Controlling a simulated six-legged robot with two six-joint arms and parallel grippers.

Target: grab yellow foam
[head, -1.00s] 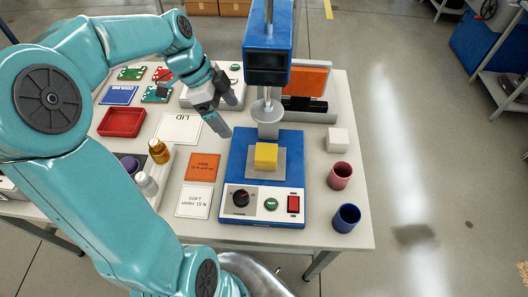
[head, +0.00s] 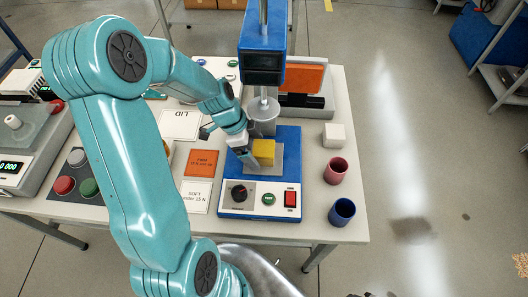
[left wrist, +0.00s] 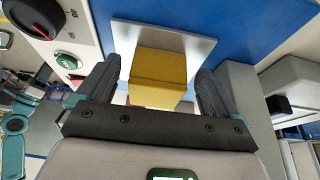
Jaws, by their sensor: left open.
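The yellow foam (head: 263,150) is a small block on the grey metal plate of the blue test press (head: 287,165), below the press's round disc. My left gripper (head: 247,157) is at the left side of the foam in the head view, pointing down at it. In the left wrist view the foam (left wrist: 158,78) shows between the two dark fingers of the open gripper (left wrist: 160,86), with gaps on both sides. It is not held. My right gripper is not in view.
The press's column and head (head: 265,60) rise just behind the foam. A white cube (head: 333,135), a red cup (head: 336,171) and a blue cup (head: 342,211) stand to the right. An orange card (head: 201,163) and a white SOFT card (head: 195,197) lie to the left.

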